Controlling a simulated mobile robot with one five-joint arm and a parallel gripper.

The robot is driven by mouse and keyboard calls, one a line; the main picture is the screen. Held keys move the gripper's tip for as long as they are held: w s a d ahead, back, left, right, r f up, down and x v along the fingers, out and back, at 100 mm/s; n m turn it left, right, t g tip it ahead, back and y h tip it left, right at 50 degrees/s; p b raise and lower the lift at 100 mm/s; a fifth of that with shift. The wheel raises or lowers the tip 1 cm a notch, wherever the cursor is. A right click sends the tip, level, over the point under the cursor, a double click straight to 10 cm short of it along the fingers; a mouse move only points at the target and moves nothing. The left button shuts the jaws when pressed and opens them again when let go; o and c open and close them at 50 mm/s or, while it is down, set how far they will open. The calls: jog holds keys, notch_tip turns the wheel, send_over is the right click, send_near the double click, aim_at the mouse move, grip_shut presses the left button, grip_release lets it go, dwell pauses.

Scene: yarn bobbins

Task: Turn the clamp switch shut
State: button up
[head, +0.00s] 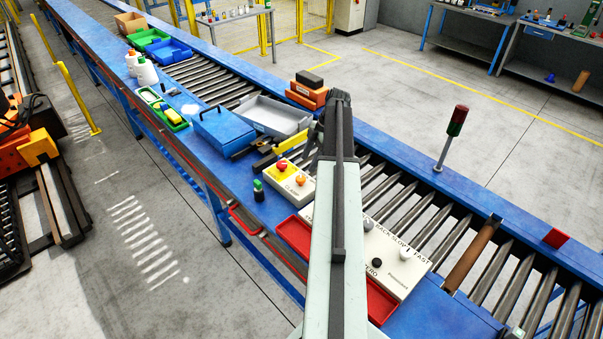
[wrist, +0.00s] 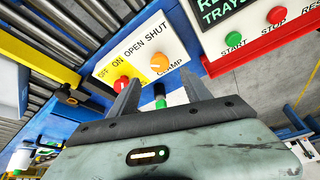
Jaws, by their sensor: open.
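The clamp switch (wrist: 160,63) is an orange knob on a cream panel (wrist: 186,54), with OPEN SHUT lettering on one side and CLAMP on the other. Which way it points is too small to tell. It also shows in the head view (head: 300,180). A red knob (wrist: 122,84) on a yellow patch sits beside it, near OFF ON. In the wrist view my gripper (wrist: 160,77) is open, its fingers either side of the line to the orange knob. No contact with the knob shows. In the head view my arm hides much of the gripper.
A small green-capped dark bottle (head: 258,190) stands close by the panel. A blue box (head: 223,130) and grey tray (head: 273,116) lie farther along the bench. Another panel with green (wrist: 234,39) and red (wrist: 277,15) buttons is at right in the wrist view.

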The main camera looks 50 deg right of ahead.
aim_at(301, 178)
jog(key=b+x, duration=0.7)
jog(key=x, duration=0.1)
jog(key=shift+r, duration=0.1)
grip_shut()
